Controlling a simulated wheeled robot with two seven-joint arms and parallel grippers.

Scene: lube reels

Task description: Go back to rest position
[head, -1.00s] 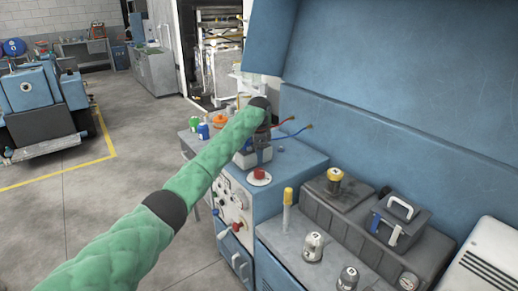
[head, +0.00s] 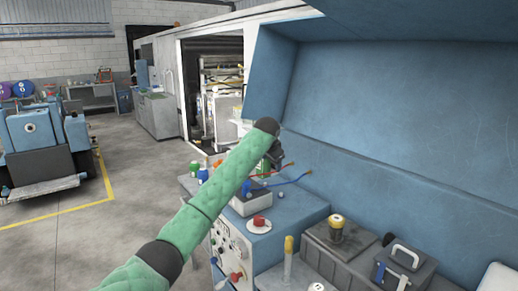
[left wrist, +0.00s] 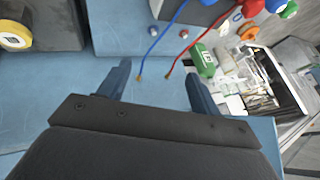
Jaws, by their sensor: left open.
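My left arm, in a green padded sleeve, reaches from the lower left across the head view. My left gripper (head: 272,158) is at its far end, above the back of the blue cabinet, partly hidden by the wrist. In the left wrist view the two fingers (left wrist: 158,85) stand apart with nothing between them. Beyond them are the blue panel, a red cable (left wrist: 190,50) and a blue cable (left wrist: 165,32). My right gripper is not in view.
The blue cabinet top (head: 285,233) holds a red button (head: 259,221), a grey box and small cans. A dark tank with a yellow cap (head: 337,222) stands at lower right. The blue hood wall (head: 400,120) rises close to the gripper. Open floor lies left.

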